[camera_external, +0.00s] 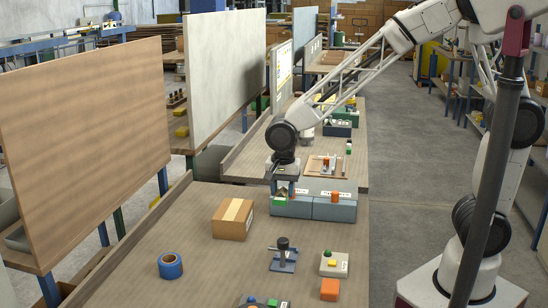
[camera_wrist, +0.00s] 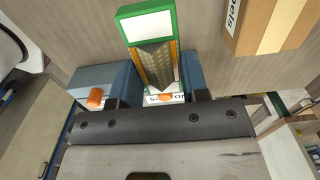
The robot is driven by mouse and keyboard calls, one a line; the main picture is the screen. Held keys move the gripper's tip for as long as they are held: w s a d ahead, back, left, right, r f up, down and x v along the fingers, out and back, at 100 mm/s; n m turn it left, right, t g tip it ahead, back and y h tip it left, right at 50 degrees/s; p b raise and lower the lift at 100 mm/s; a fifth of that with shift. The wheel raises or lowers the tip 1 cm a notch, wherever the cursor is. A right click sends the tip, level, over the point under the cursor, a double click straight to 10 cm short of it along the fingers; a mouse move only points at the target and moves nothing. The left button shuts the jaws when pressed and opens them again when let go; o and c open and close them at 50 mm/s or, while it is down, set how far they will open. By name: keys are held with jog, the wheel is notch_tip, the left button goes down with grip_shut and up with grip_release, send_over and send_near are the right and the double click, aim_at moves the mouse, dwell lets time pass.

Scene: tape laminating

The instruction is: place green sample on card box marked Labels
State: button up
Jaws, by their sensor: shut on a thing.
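The green sample (camera_wrist: 125,28) is a green-framed block with a white face in the wrist view, joined to a dark textured wedge with orange edges. In the outside view a small patch of it (camera_external: 280,200) shows under my gripper (camera_external: 282,190), which points down. My gripper (camera_wrist: 158,80) is shut on the sample and holds it at the grey-blue bins; its contact with them is unclear. The card box (camera_external: 229,221), brown with a pale tape strip, stands left of and nearer than the bins. It also shows at the wrist view's upper right (camera_wrist: 262,22), with part of its lettering readable.
Grey-blue bins (camera_external: 334,212) stand behind the card box, with an orange piece (camera_external: 334,197) on the right one. A blue tape roll (camera_external: 170,265), a dark-handled tool (camera_external: 283,257), a pale block (camera_external: 334,264) and an orange block (camera_external: 330,289) lie nearer. Bare table surrounds the card box.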

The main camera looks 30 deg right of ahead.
jog(key=shift+s+d, duration=0.25)
jog(key=shift+d, duration=0.05)
jog(key=shift+w, duration=0.1)
send_over(234, 208)
jog(key=shift+w+d+f, duration=0.1)
jog(key=shift+f, duration=0.65)
dwell(0.3)
jog(key=shift+f, duration=1.75)
jog(key=shift+f, duration=0.1)
